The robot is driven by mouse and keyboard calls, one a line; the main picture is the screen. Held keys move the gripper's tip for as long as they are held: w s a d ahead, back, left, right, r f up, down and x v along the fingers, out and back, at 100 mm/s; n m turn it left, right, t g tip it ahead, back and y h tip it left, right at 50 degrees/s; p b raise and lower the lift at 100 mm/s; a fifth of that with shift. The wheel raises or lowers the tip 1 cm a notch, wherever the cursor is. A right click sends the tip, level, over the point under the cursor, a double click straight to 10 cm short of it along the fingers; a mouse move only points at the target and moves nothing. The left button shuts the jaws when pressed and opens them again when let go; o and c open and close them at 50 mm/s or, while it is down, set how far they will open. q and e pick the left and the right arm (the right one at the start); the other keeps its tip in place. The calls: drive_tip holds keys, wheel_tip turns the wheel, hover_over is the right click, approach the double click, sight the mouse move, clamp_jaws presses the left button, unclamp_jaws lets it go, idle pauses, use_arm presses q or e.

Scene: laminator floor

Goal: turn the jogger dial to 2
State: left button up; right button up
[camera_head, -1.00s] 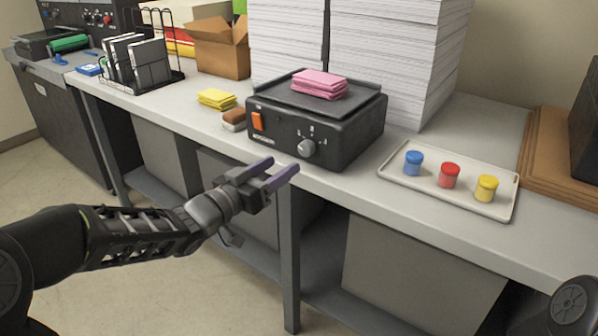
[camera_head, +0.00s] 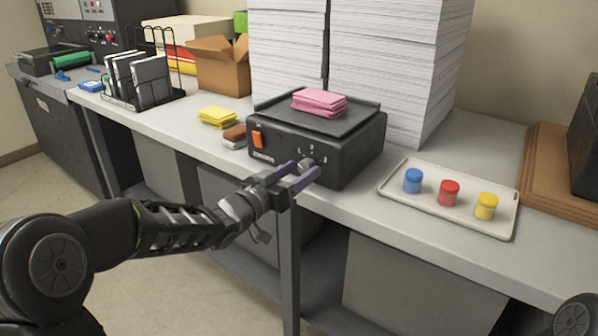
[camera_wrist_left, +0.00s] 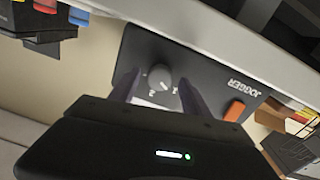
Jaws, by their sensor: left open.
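The jogger (camera_head: 345,150) is a black box on the bench with an orange switch (camera_head: 257,139) on its front left and pink pads (camera_head: 319,102) on top. Its grey dial (camera_head: 306,164) is on the front face, partly hidden by my fingers in the head view. The dial also shows in the left wrist view (camera_wrist_left: 160,78), between the fingers and a little beyond their tips, with small marks around it. My left gripper (camera_head: 300,171) is open in front of the dial; it looks close, but contact is not visible. My right gripper is out of view.
A tray (camera_head: 400,203) with blue, red and yellow pots lies to the right. Tall paper stacks (camera_head: 395,70) stand behind the jogger. The bench edge runs below the dial.

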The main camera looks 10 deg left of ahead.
use_arm(q)
clamp_jaws()
idle(0.7)
